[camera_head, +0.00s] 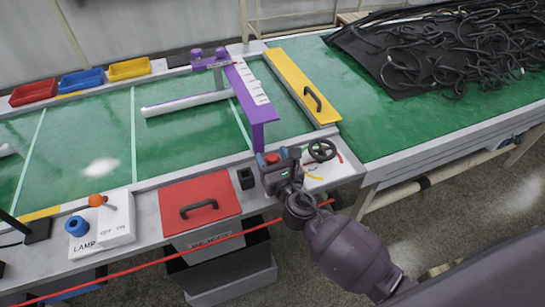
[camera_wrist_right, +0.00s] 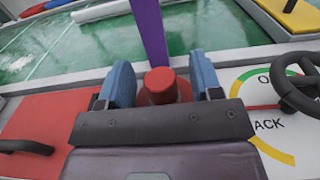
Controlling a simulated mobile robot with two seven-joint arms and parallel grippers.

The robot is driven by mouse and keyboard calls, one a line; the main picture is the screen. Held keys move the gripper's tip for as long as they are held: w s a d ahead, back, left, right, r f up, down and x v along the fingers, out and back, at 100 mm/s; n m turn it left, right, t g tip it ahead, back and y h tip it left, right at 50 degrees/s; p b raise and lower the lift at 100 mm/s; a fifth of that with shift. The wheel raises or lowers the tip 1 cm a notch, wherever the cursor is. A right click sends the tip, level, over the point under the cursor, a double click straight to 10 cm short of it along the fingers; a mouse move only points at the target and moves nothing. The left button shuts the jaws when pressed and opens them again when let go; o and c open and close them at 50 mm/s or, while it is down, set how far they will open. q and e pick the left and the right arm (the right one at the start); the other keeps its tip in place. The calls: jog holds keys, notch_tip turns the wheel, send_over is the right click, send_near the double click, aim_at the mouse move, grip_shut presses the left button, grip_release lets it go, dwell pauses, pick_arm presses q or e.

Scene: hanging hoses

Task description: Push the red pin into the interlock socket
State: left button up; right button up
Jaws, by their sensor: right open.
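The red pin (camera_wrist_right: 160,85) shows in the right wrist view as a short red cylinder with a rounded, wider base. In the head view a bit of red (camera_head: 271,158) shows beside the gripper and is probably the same pin. My right gripper (camera_wrist_right: 165,84) is open, with one blue finger on each side of the pin; I cannot tell whether they touch it. It is also in the head view (camera_head: 281,157), at the bench's front edge. A small black block (camera_head: 246,178) left of it may be the interlock socket; I cannot tell. My left gripper is not in view.
A purple gantry (camera_head: 255,100) stands just behind the gripper. A black handwheel (camera_head: 322,150) on a marked dial is close on the right. A red lid with a black handle (camera_head: 200,205) lies to the left.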

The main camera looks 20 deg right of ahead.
jog(key=s, duration=0.2)
jog(key=shift+s, duration=0.4)
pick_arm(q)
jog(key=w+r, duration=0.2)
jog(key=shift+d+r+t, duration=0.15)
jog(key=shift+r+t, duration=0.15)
pick_arm(e)
jog(key=s, duration=0.8)
jog(key=shift+d, duration=0.2)
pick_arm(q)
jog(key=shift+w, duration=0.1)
